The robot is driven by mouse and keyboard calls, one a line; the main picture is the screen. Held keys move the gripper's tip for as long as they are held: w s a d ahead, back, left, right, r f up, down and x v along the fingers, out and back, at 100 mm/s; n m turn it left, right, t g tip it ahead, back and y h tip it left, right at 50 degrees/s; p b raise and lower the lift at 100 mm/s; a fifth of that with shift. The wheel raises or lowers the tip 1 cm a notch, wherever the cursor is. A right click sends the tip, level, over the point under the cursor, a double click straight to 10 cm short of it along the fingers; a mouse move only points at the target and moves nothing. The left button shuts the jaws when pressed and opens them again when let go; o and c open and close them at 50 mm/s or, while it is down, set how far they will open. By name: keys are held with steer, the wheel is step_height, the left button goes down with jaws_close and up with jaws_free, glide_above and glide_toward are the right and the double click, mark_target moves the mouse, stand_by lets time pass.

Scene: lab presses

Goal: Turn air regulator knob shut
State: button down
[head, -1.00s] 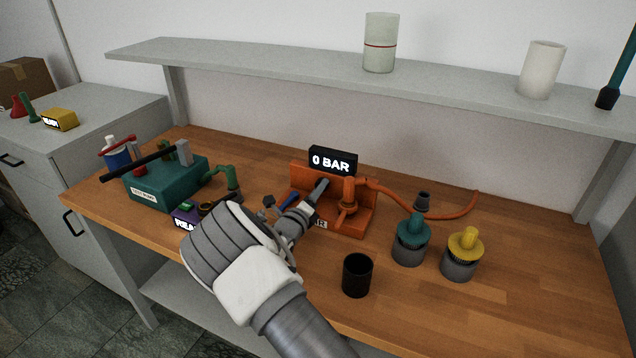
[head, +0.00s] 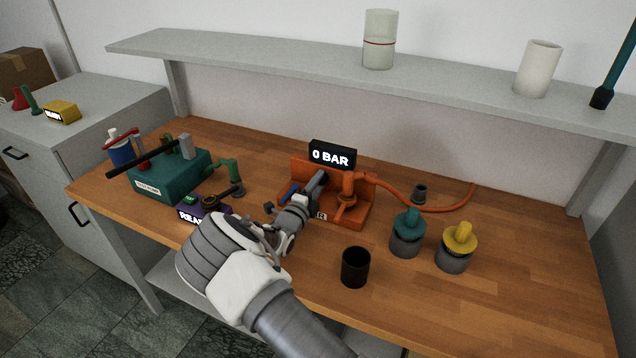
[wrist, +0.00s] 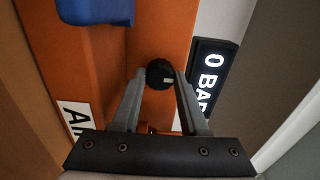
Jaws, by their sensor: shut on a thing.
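The orange air regulator (head: 360,212) stands at the back middle of the bench. Its black display (head: 332,156) reads "0 BAR" and also shows in the wrist view (wrist: 210,80). The black knob (wrist: 160,74) with a pale mark sits on the orange face in the wrist view. My gripper (wrist: 161,77) is shut on this knob, one finger on each side. In the head view my gripper (head: 317,182) reaches the front of the regulator and hides the knob. A blue part (wrist: 95,10) of the regulator shows beside it.
A black cup (head: 355,267) stands right of my arm. A teal-topped piece (head: 408,222) and a yellow-topped piece (head: 459,240) stand farther right. A teal press (head: 170,178) and purple box (head: 190,215) are at left. An orange hose (head: 430,207) runs right. The front right bench is clear.

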stand_by(0.4)
steer(key=shift+c, duration=2.1)
jaws_free()
steer(key=shift+s, duration=0.1)
steer(key=v, duration=1.7)
steer(key=shift+s+a, duration=0.1)
steer(key=shift+s, duration=0.05)
